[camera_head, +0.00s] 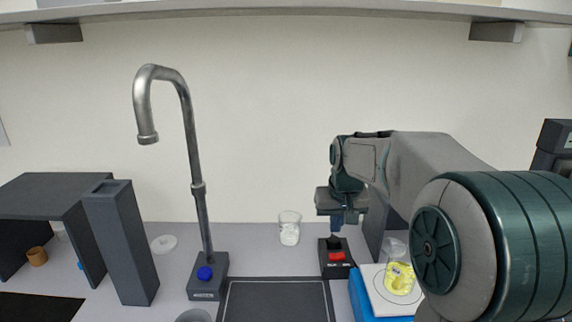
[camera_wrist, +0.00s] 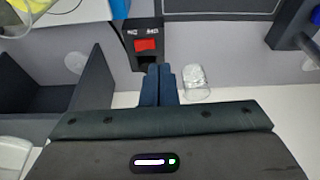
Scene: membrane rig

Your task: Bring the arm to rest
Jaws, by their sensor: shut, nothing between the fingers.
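My gripper (camera_head: 337,226) hangs from my arm at the right of the head view, fingers pointing down. Its blue fingers are together with nothing between them, as the wrist view (camera_wrist: 158,70) also shows. The fingertips are just above or beside the back end of a black switch box with a red rocker (camera_head: 336,256). The box also shows in the wrist view (camera_wrist: 144,44). I cannot tell whether the fingers touch it. My arm hides part of the right side of the bench.
A glass beaker with white contents (camera_head: 289,236) stands left of my gripper. A blue-and-white device (camera_head: 372,303) bearing a yellow item (camera_head: 400,279) is at right. A tall metal faucet (camera_head: 200,210), a dark tray (camera_head: 276,303) and a grey tower (camera_head: 120,245) stand left.

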